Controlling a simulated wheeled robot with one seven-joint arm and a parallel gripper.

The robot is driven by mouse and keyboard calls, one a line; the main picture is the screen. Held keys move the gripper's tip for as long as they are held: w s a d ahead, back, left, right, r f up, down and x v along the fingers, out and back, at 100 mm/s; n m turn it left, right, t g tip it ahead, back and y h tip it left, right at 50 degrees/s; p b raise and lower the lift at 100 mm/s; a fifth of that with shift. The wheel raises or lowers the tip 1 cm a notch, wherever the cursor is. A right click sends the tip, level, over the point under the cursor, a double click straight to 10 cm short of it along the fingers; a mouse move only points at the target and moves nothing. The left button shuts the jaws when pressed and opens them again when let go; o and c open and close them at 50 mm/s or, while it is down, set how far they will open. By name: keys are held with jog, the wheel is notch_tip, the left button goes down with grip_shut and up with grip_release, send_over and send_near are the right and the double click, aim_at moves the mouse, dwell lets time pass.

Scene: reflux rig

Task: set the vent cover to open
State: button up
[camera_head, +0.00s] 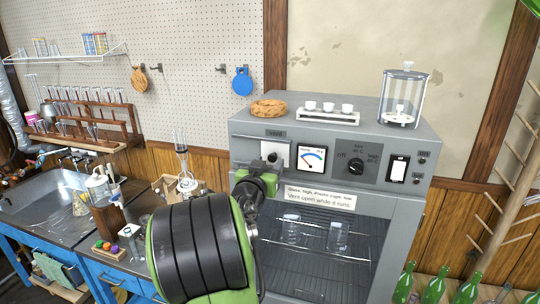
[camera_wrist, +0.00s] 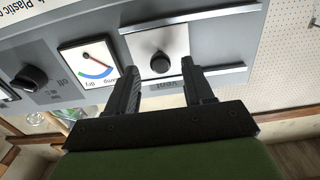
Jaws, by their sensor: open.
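The vent cover is a pale plate (camera_wrist: 150,42) with a round black knob (camera_wrist: 161,63), set between two horizontal rails on the grey cabinet's front. In the head view the cover (camera_head: 281,149) sits at the right end of the rails, beside the gauge, partly hidden by my arm. Bare grey panel shows between the rails to its left there. My gripper (camera_wrist: 159,67) is open, one finger on each side of the knob in the wrist view. I see no contact and cannot tell the remaining depth. The "vent" label (camera_wrist: 166,86) shows between the fingers.
The gauge (camera_head: 312,158), black dial (camera_head: 355,168) and white switch (camera_head: 398,169) lie right of the cover. A label (camera_head: 320,198) reads "Vent open while it runs." A cork ring (camera_head: 268,109), small cups on a rack and a glass jar (camera_head: 403,95) stand on the cabinet.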

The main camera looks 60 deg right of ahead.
aim_at(274, 156)
jog(key=d, duration=0.2)
jog(key=shift+w+d, duration=0.2)
jog(key=shift+d, duration=0.1)
grip_shut()
